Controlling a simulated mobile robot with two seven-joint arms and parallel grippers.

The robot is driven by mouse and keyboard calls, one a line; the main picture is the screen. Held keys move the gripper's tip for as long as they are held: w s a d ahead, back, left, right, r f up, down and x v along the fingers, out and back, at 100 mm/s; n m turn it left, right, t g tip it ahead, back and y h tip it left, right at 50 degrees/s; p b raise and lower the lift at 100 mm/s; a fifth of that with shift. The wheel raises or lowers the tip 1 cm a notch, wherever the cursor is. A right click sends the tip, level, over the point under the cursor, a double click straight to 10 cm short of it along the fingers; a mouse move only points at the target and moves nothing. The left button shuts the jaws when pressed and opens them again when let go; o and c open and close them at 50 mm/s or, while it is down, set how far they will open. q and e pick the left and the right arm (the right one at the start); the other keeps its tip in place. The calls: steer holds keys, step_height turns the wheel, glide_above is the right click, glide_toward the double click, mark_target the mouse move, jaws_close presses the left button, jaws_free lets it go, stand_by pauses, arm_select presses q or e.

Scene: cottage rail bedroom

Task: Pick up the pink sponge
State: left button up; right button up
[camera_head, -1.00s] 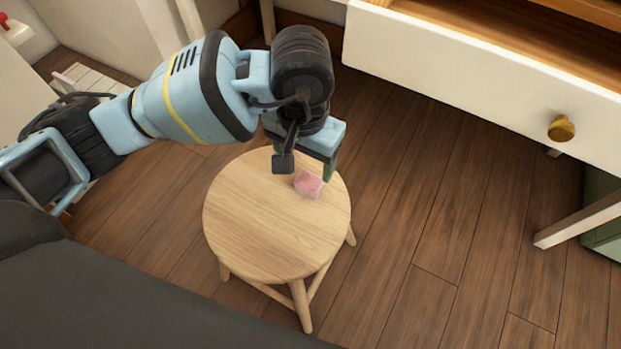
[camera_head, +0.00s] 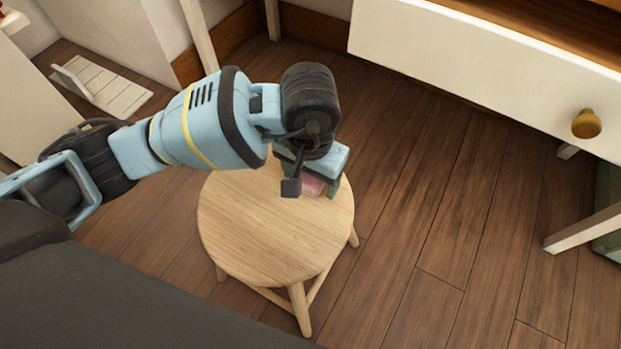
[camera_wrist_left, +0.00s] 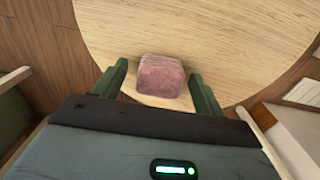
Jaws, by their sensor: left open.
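The pink sponge (camera_head: 313,186) lies on the round wooden stool (camera_head: 270,230), near its far right edge. In the head view my left gripper (camera_head: 318,187) is right over it and hides much of it. In the left wrist view the whole sponge (camera_wrist_left: 160,76) shows on the stool top (camera_wrist_left: 200,30). My left gripper (camera_wrist_left: 158,85) is open there, with one green finger on each side of the sponge. A gap shows between the sponge and each finger. My right gripper is not in view.
A white desk with a drawer and a brass knob (camera_head: 586,123) stands at the upper right. A slatted white board (camera_head: 108,90) lies on the floor at the upper left. The wooden floor (camera_head: 420,220) right of the stool is clear.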

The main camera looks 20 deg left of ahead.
arm_select(q)
steer(key=shift+c, duration=0.4)
steer(key=c, duration=1)
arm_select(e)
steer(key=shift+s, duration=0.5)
arm_select(q)
steer(key=shift+r, duration=0.1)
